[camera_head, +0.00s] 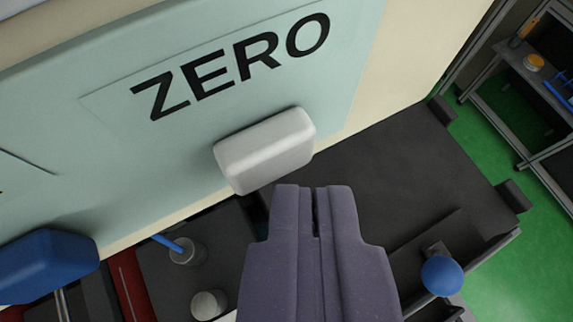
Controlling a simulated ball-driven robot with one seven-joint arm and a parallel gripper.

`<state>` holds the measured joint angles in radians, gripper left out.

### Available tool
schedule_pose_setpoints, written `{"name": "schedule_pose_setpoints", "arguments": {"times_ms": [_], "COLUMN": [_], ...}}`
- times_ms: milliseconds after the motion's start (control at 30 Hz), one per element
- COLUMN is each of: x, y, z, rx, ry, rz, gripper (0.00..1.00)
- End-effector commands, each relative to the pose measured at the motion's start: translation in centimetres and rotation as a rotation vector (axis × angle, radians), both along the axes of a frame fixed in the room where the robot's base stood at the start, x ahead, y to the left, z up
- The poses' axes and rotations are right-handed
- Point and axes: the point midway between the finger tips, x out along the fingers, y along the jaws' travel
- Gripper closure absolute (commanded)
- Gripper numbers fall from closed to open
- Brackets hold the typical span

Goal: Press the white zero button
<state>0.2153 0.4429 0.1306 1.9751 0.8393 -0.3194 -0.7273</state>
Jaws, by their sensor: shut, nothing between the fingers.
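The white zero button (266,152) is a rounded block standing out from a pale green panel (150,75). The black word ZERO (232,66) is printed on the panel just above it. My gripper (314,190) is shut and empty, seen from behind at the lower middle. Its fingertips appear just below the lower right edge of the button in the picture. I cannot tell whether they touch it; a gap in depth is possible. Most of the button's face is in clear view.
A blue block-shaped button (45,265) stands out at the lower left. Below the panel are a small grey cup with a blue stick (187,252), a pale round knob (209,304) and a blue ball knob (442,275). A shelf (535,65) stands on green floor at the right.

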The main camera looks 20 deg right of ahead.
Motion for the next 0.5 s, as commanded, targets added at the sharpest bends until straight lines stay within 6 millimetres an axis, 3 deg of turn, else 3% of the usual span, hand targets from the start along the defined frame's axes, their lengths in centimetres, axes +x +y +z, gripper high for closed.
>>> {"name": "schedule_pose_setpoints", "arguments": {"times_ms": [500], "x": [-1.07], "y": [-0.23], "z": [-0.08], "rx": [0.001], "ry": [0.0], "rz": [-0.001], "gripper": [1.0]}}
